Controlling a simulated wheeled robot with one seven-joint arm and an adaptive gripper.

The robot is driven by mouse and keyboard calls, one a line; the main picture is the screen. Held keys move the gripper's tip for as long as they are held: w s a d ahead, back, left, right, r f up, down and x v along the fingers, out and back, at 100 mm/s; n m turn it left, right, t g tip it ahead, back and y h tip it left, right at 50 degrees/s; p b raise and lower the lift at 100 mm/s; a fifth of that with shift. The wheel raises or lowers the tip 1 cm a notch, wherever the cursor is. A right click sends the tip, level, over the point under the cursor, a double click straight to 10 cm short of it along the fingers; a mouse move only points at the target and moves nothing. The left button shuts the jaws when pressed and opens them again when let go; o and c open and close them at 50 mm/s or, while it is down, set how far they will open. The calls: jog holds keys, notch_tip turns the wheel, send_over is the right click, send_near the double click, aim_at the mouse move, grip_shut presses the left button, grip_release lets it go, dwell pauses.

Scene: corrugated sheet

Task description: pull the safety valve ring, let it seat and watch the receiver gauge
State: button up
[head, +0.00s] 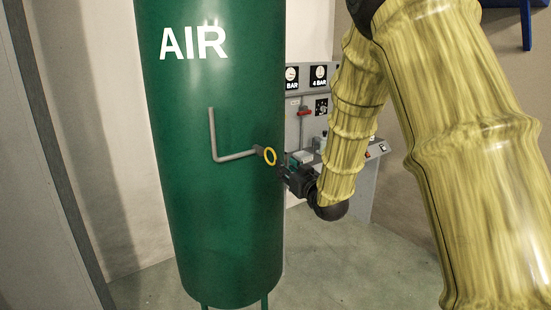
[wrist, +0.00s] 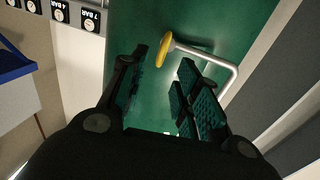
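The yellow safety valve ring (head: 270,156) hangs at the end of a grey bent pipe (head: 235,157) on the green air receiver (head: 215,230). The ring also shows in the wrist view (wrist: 165,50), just beyond the fingertips and between their lines. My gripper (head: 284,170) is close to the ring at its right in the head view. In the wrist view my gripper (wrist: 158,75) is open, with nothing between its pads. Two gauges, one labelled 4 BAR (head: 319,73) and one partly hidden BAR gauge (head: 291,74), are on the panel behind. I cannot read their needles.
A grey panel (head: 300,120) with a red-handled valve (head: 304,112) and a console stands behind the receiver, partly hidden by my arm. A blue object (wrist: 12,62) shows at the left of the wrist view. Floor (head: 145,292) left of the receiver is clear.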

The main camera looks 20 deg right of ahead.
aim_at(275, 158)
jog(key=w+p, duration=0.1)
jog(key=w, duration=0.2)
jog(key=w+a+p, duration=0.1)
jog(key=w, duration=0.2)
jog(key=w+p, duration=0.1)
jog(key=w, duration=0.1)
jog(key=shift+w+a, duration=0.2)
jog(key=shift+w, duration=0.2)
grip_shut()
